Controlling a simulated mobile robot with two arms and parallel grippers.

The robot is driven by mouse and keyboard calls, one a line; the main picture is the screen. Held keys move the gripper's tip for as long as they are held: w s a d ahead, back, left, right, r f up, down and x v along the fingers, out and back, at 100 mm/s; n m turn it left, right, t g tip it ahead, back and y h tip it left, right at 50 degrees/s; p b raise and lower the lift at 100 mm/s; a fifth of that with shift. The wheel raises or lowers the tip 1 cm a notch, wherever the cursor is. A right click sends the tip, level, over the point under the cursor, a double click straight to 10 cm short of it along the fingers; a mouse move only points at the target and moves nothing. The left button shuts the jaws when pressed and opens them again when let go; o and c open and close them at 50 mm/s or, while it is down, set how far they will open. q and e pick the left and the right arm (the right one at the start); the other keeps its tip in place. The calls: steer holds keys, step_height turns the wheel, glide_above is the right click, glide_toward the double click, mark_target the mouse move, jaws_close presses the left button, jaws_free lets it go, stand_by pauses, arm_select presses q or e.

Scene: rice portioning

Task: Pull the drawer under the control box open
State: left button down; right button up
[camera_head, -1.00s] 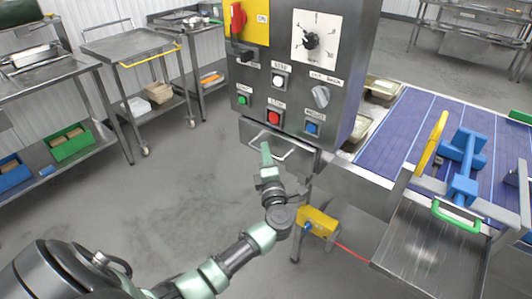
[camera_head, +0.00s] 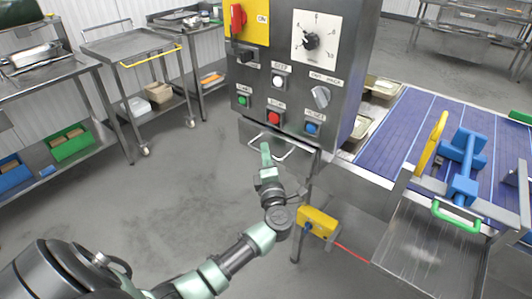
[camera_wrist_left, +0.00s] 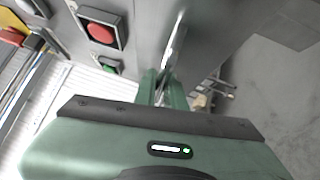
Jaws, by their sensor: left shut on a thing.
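The grey control box (camera_head: 292,75) carries several buttons and knobs, a dial and a red switch. Under it is the drawer (camera_head: 305,152), a grey front with a bar handle (camera_head: 286,152). The drawer looks shut against the box. My left gripper (camera_head: 265,150) is at the left part of the handle, with its green fingers shut on it. In the left wrist view the fingers (camera_wrist_left: 161,85) close around the bright metal bar (camera_wrist_left: 175,45), and the red button (camera_wrist_left: 100,30) shows beside them. My right gripper is not in view.
A purple conveyor (camera_head: 425,125) with a blue fixture (camera_head: 462,165) and a green handle is on the right. A yellow box (camera_head: 317,222) with a red cable is low under the machine. Carts (camera_head: 135,50) stand at the back left. The floor (camera_head: 170,190) in front is clear.

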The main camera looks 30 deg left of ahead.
arm_select(q)
steer(key=s+p, duration=0.3)
steer(key=s, duration=0.7)
steer(key=shift+s+a+p, duration=0.15)
steer(key=shift+a+p, duration=0.2)
steer(key=shift+p, duration=0.05)
steer(key=shift+f, duration=0.1)
steer(key=c, duration=1.5)
jaws_free()
steer(key=b+v, duration=0.2)
steer(key=v, duration=0.6)
